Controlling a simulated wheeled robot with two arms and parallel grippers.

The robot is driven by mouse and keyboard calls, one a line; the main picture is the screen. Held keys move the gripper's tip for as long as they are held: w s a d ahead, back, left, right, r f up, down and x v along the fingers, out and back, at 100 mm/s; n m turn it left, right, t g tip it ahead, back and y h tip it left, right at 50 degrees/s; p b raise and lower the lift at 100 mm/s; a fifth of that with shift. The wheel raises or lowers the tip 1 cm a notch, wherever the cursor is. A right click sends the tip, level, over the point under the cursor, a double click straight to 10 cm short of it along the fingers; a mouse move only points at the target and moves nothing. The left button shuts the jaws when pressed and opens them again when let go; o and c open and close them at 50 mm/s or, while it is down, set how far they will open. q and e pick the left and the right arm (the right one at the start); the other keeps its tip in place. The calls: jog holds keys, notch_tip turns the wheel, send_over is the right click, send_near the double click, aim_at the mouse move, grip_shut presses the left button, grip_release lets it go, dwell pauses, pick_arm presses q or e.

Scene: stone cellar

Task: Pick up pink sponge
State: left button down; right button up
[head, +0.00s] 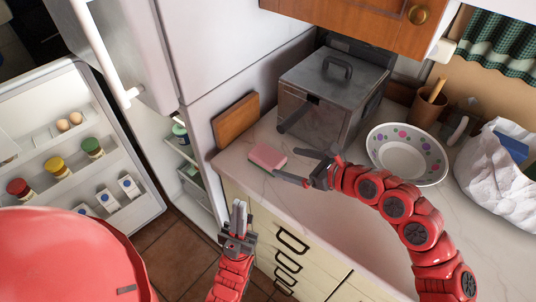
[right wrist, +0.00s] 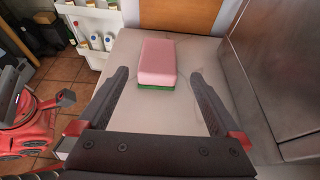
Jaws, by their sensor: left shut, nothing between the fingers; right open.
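The pink sponge (head: 268,157) lies on the pale stone counter, near its front left corner. In the right wrist view the sponge (right wrist: 157,62) shows a pink top and a green underside. It lies ahead of and between the open fingers of my right gripper (head: 292,166), which also show in the right wrist view (right wrist: 158,95). The gap between the fingers is empty. My left gripper (head: 239,215) is shut and empty, in front of the cabinet and below the counter top.
A metal box (head: 318,105) with a lid stands behind the sponge, and a wooden board (head: 236,121) leans at the left. A dotted bowl (head: 407,153) and a white bag (head: 500,176) stand to the right. The fridge door (head: 75,150) is open at the left.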

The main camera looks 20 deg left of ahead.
aim_at(267, 154)
jog(key=x, duration=0.2)
jog(key=shift+a, duration=0.4)
jog(key=p+x, duration=0.2)
jog(key=x, duration=0.2)
jog(key=shift+a, duration=0.2)
jog(key=shift+w+a+f, duration=0.2)
jog(key=shift+a+f, duration=0.15)
jog(key=c, duration=1.4)
jog(key=shift+r, duration=0.5)
jog(key=r+p, duration=0.1)
jog(key=s+r+p, duration=0.1)
jog(key=r, duration=0.1)
jog(key=shift+d, duration=0.25)
jog(key=shift+s+d+r+p, duration=0.15)
jog(key=shift+s+d+p, duration=0.45)
jog(key=shift+s+p, duration=1.7)
jog(key=shift+s+d+r+p, duration=0.15)
jog(key=shift+s+d+p, duration=0.45)
jog(key=shift+s+p, duration=1.7)
jog(key=shift+s+d+r+p, duration=0.15)
jog(key=shift+s+d+p, duration=0.45)
jog(key=shift+s+p, duration=1.65)
